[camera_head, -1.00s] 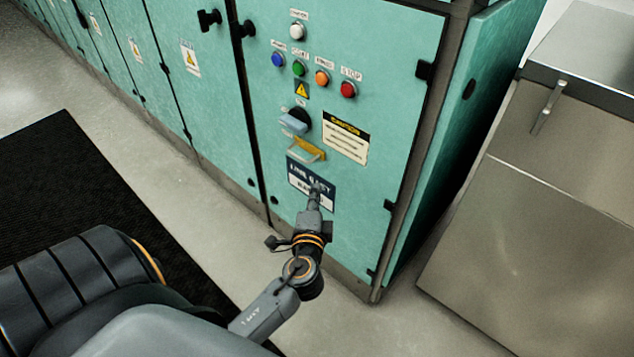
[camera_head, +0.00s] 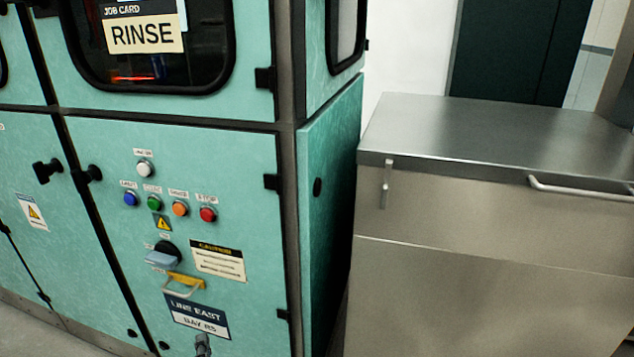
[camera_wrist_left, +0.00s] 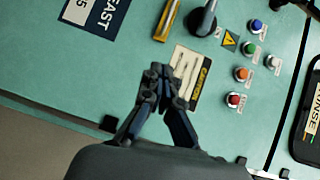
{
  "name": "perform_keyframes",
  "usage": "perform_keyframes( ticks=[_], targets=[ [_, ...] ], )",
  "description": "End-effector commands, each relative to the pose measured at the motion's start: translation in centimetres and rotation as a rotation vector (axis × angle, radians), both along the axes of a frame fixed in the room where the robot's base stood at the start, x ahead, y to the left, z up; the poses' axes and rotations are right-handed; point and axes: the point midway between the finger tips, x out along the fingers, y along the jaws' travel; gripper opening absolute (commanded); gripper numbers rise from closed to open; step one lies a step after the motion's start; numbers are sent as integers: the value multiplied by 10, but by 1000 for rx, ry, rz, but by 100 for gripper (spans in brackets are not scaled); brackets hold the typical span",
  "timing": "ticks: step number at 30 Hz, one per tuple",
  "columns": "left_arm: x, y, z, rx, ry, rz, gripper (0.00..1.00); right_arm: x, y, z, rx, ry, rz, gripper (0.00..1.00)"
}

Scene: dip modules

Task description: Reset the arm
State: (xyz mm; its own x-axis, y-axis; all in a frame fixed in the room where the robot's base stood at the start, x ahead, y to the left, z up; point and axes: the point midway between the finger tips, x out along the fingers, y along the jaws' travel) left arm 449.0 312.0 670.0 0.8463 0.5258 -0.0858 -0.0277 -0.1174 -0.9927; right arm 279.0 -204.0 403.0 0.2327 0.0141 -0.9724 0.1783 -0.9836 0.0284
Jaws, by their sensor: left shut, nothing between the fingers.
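My left gripper (camera_head: 203,343) shows only at the bottom edge of the head view, in front of the teal cabinet below the LINE EAST sign. In the left wrist view the gripper (camera_wrist_left: 160,80) has its fingertips together, with nothing between them. It lies in front of the cabinet panel, over the edge of the caution label (camera_wrist_left: 187,75). Whether it touches the panel cannot be told. My right gripper is not in view.
A steel cabinet (camera_head: 470,230) stands to the right. A RINSE card (camera_head: 146,38) hangs above.

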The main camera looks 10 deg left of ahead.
Motion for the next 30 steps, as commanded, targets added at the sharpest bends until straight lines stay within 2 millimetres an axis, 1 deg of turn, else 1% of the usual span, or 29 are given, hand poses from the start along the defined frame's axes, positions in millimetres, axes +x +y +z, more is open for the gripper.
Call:
perform_keyframes(
  ticks=[2, 4, 5, 8, 9, 11, 12, 15, 18, 21, 25, 26, 30],
  targets=[
    [-2, 1, -10, -38, 16, 8, 0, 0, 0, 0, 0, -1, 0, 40],
    [-7, 2, -29, -113, 46, 26, 0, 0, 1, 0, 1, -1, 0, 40],
    [-10, 2, -40, -159, 64, 36, 0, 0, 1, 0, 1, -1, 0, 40],
    [-26, -1, -86, -347, 146, 87, 0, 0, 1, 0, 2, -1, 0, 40],
    [-34, -4, -107, -430, 187, 113, 0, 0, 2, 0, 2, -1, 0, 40],
    [-49, -12, -137, -555, 251, 153, 0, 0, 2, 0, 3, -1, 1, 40],
    [-60, -18, -156, -636, 296, 181, 0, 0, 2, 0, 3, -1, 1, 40],
    [-87, -38, -197, -820, 405, 250, 0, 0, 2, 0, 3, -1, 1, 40],
    [-114, -59, -226, -976, 505, 314, 0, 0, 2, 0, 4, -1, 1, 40],
    [-140, -81, -248, -1110, 598, 371, 0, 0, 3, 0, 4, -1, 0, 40],
    [-171, -110, -267, -1266, 717, 442, 0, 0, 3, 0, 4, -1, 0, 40],
    [-175, -112, -267, -1279, 730, 452, 0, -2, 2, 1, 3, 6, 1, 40],
    [-186, -109, -282, -1264, 742, 460, 0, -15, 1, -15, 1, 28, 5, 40]
  ],
)
